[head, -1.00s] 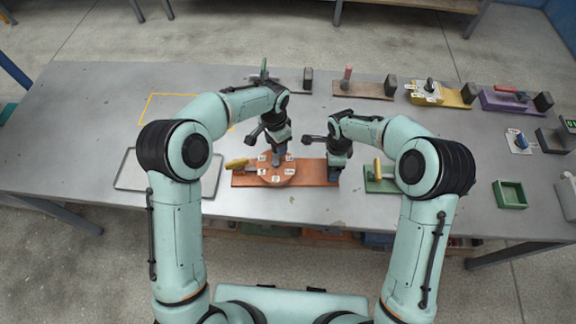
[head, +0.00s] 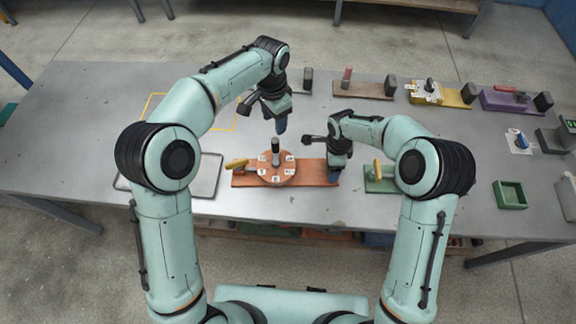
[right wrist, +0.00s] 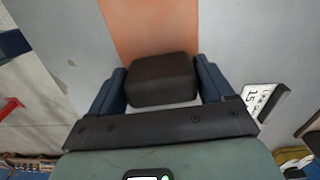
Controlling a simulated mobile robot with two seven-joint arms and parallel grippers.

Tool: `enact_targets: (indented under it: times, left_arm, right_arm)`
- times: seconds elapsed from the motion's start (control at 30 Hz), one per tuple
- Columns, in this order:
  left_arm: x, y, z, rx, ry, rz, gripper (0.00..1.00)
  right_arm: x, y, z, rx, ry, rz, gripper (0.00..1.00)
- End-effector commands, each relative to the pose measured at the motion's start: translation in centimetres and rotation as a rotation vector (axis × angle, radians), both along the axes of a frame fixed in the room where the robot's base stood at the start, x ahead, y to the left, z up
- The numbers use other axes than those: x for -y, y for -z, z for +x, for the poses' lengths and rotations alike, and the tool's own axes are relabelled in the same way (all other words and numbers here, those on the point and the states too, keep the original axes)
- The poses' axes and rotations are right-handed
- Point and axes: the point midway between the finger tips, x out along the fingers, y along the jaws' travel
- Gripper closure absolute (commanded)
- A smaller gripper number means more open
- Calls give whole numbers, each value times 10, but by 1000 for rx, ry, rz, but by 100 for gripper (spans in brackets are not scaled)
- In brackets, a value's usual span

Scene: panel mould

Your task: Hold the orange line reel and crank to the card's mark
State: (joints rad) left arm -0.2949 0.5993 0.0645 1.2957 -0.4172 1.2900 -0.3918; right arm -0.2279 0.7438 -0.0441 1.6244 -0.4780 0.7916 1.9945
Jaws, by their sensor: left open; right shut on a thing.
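The orange line reel (head: 262,178) lies on the table, a round disc with small white number tags on an orange base plank (head: 318,178). A dark upright crank knob (head: 275,147) stands on the disc's far side, and a yellow handle (head: 237,163) sticks out at its left. My right gripper (head: 337,180) is shut on the dark block (right wrist: 162,80) at the plank's right end, between blue fingers in the right wrist view. A white card (right wrist: 258,97) with a number like 15 lies beside it. My left gripper (head: 280,125) is open and empty, above and behind the knob.
A green device (head: 375,183) with a yellow handle sits right of the reel. Several plank-mounted devices, including a yellow one (head: 450,97) and a purple one (head: 510,101), line the back. A green tray (head: 510,195) stands at right. A grey tray (head: 208,180) lies at left.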

Motion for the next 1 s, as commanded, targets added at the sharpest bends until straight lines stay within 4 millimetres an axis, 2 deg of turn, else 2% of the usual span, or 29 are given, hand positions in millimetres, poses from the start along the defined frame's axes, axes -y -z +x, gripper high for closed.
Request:
enact_targets:
  times: [0.33,0.37,0.4,0.73,0.87,1.0]
  left_arm:
    - [0,0,0,0,0,0,48]
    - [0,0,0,0,0,0,48]
    - [0,0,0,0,0,0,48]
    - [0,1,0,0,0,0,48]
    - [0,1,0,0,0,0,48]
    - [0,1,0,0,0,0,48]
  right_arm:
    - [0,-1,0,2,0,1,68]
    - [0,-1,0,2,0,1,12]
    - [0,-1,0,2,0,1,0]
    - [0,-7,1,3,0,0,0]
    - [0,-26,1,6,1,2,0]
    - [-1,-57,1,7,1,3,0]
